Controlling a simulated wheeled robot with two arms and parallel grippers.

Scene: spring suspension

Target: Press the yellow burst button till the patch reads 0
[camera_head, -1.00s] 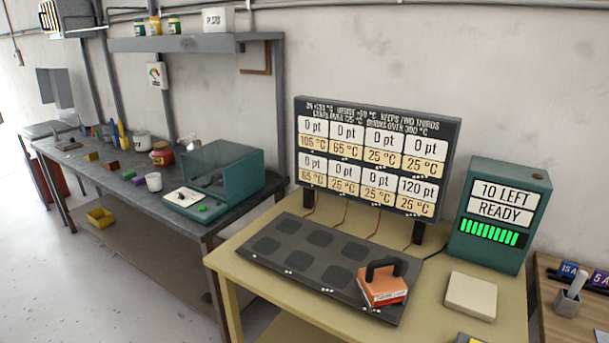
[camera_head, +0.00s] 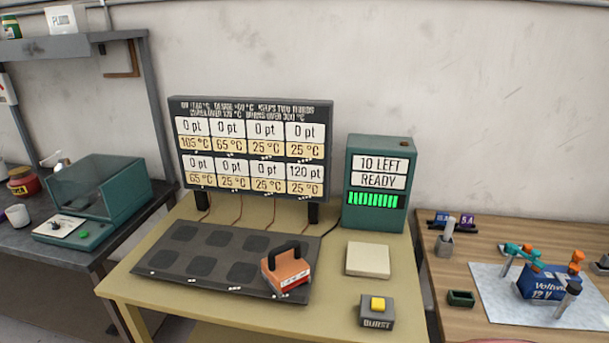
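The yellow burst button (camera_head: 378,304) sits on a small dark box labelled BURST at the front right of the yellow table (camera_head: 200,300). The dark mat (camera_head: 165,264) with several darker square patches lies on the table's left part. An orange block with a black handle (camera_head: 288,270) stands on the mat's right front patch. The display board (camera_head: 250,150) behind shows 0 pt in all cells except the bottom right one, which reads 120 pt and 25 °C. The teal box (camera_head: 376,184) reads 10 LEFT, READY, above a green bar. Neither gripper is in view.
A cream pad (camera_head: 368,259) lies behind the button. On the right, a wooden table (camera_head: 445,280) holds a blue battery (camera_head: 548,284) on a pale sheet. On the left, a grey bench holds a teal case (camera_head: 100,195). The space around the button is clear.

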